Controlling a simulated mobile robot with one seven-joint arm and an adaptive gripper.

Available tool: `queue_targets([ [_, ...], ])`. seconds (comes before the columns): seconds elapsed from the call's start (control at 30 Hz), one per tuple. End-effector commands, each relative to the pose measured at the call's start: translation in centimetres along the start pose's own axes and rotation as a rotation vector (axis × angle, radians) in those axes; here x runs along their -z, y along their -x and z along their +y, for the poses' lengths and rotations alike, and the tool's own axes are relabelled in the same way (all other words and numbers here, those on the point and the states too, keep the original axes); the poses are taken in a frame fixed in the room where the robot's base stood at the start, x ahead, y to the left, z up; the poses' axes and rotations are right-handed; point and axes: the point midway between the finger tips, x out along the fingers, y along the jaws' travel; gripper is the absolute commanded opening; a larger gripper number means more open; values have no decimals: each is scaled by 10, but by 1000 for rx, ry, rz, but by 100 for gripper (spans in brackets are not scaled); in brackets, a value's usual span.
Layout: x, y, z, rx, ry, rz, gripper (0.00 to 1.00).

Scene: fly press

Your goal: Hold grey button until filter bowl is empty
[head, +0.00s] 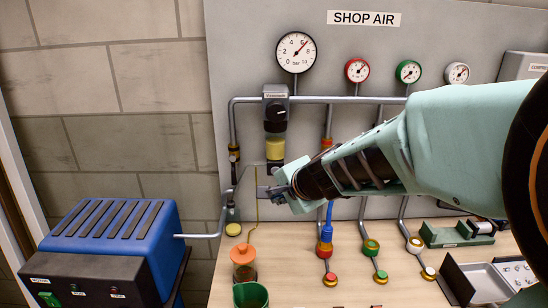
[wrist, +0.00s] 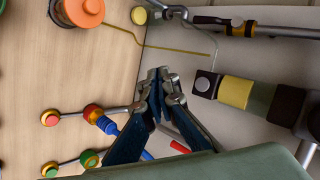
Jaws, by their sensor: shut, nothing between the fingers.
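The filter (head: 276,110) hangs from the air pipe on the panel, with a clear bowl (head: 275,149). Yellow liquid fills the lower part of the bowl; it also shows in the wrist view (wrist: 236,92). A dark cap closes the bowl's lower end. My gripper (head: 268,190) is just below the bowl in the head view. In the wrist view my gripper (wrist: 158,76) is shut and empty, with a gap between its fingertips and the button.
A thin yellow tube (wrist: 150,45) runs from near the filter to an orange-lidded jar (head: 243,255) on the bench. A green cup (head: 250,296) stands before it. A blue compressor (head: 110,235) stands left.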

Motion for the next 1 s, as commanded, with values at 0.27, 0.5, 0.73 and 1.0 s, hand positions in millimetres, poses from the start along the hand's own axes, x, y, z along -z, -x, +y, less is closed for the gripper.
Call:
queue_targets([
  [0.27, 0, 0, 0, 0, -2, 0, 0],
  [0.5, 10, -12, -10, -1, -4, 0, 0],
  [0.73, 27, -35, -27, -1, -4, 0, 0],
  [1.0, 41, -56, -41, 0, -3, 0, 0],
])
